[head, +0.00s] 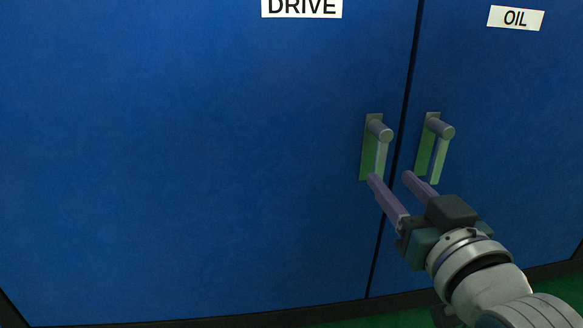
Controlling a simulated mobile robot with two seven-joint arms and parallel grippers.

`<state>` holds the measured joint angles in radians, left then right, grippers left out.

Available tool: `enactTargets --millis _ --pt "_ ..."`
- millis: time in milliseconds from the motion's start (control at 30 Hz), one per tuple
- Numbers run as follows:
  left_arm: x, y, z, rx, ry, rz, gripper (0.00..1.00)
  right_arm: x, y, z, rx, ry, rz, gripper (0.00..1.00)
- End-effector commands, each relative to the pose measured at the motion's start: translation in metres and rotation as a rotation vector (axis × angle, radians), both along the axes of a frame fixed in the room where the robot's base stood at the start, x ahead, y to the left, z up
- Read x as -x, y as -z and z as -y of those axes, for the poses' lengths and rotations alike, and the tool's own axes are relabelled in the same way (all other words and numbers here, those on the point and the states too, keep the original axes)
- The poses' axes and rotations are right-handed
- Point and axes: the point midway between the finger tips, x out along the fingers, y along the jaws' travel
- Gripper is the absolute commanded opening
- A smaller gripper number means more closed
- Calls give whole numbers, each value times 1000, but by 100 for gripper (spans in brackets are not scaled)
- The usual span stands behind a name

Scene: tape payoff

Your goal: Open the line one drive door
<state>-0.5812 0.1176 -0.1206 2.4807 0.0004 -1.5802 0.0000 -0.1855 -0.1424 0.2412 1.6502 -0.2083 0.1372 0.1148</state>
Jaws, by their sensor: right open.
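The blue drive door (215,160) fills most of the head view, with a white DRIVE label (301,8) at its top. It sits flush beside its neighbour. Its handle (376,146), a grey knob with a lever hanging down on an upright plate, is near the door's right edge. My right gripper (388,176) is open, its two purple fingers pointing up and left toward the handles. The left finger's tip is at the lower end of the drive handle; I cannot tell whether it touches. The right finger's tip is just below the other handle. My left gripper is not in view.
To the right, past a dark vertical seam (404,120), is a blue door (500,110) labelled OIL (515,18). Its similar handle (437,147) is close to the drive handle. A dark bottom edge and green floor (390,312) show below.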

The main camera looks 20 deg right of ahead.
Motion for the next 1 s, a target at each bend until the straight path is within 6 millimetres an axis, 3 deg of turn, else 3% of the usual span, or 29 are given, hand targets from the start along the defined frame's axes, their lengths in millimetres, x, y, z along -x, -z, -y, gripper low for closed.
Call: enactTargets --millis 100,300,633,1000 --pt "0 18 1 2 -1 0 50 -23 4 5 2 -2 5 50" --pt "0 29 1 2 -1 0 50 -46 3 10 0 -2 1 50" --pt "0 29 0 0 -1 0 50 -50 0 11 0 -2 -2 50" --pt "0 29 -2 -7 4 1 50 -50 1 11 0 -2 -2 10"
